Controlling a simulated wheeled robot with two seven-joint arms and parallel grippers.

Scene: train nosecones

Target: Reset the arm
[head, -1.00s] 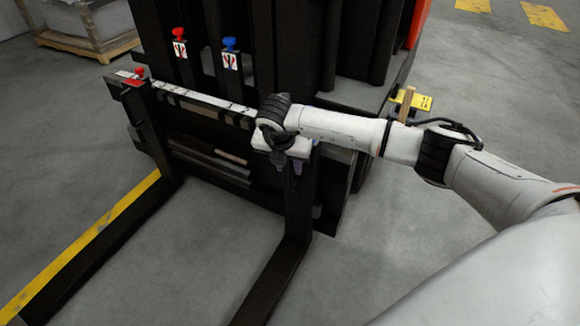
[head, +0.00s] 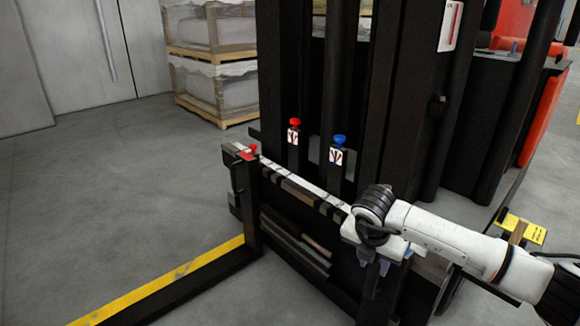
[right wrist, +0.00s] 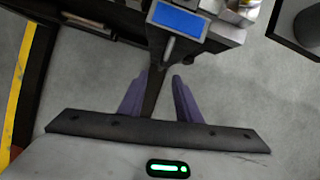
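My right arm comes in from the right in the head view. Its gripper (head: 375,268) points down in front of the right end of the forklift's carriage (head: 300,186), by the top of the right fork. In the right wrist view the two purple fingers (right wrist: 159,80) stand apart with nothing held between them. A dark bar of the forklift shows behind the gap. A blue-topped part with a grey pin (right wrist: 180,20) lies beyond the fingertips. Whether the fingers touch the forklift cannot be told. My left gripper is not in view.
A red knob (head: 249,151) sits on the carriage's left end. A red knob (head: 295,123) and a blue knob (head: 340,141) stand behind it. The left fork (head: 180,292) runs beside a yellow stripe. Wrapped pallets (head: 212,80) stand behind; floor at left is clear.

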